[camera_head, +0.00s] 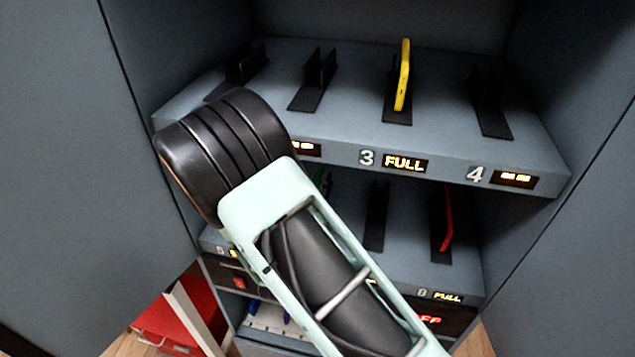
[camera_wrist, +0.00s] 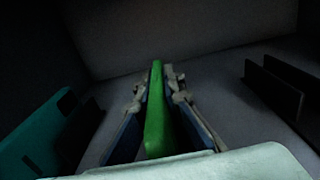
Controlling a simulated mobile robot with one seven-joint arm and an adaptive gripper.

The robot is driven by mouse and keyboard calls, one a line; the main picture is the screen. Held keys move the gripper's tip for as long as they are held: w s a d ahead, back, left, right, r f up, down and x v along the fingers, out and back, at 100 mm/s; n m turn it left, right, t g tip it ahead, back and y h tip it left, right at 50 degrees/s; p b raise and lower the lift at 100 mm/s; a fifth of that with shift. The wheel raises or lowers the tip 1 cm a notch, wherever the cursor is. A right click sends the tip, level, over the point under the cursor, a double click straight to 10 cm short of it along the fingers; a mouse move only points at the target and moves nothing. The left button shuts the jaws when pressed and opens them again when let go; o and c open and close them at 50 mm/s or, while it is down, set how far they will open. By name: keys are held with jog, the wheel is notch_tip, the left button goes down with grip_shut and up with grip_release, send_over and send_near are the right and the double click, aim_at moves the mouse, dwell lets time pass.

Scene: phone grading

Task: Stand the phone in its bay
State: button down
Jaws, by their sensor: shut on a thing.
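A green phone (camera_wrist: 157,120) stands on edge in the middle of the wrist view. My gripper (camera_wrist: 158,92) is shut on it, one finger on each side. A bay under the phone does not show, so I cannot tell whether it touches one. In the head view my arm hides the gripper; a green sliver (camera_head: 326,182) shows beside the arm at the lower shelf, seemingly this phone. To its right is an empty black bay holder (camera_wrist: 274,90), also in the head view (camera_head: 377,216).
A teal phone (camera_wrist: 38,138) stands close on the left in the wrist view. A red phone (camera_head: 447,218) fills the lower right bay, marked FULL. A yellow phone (camera_head: 403,76) stands in upper bay 3. The upper shelf (camera_head: 340,140) overhangs the lower; cabinet walls (camera_head: 590,190) flank both.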

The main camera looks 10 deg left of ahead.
jog(key=shift+f, duration=0.15)
jog(key=c, duration=2)
grip_release()
jog(key=shift+o, duration=0.2)
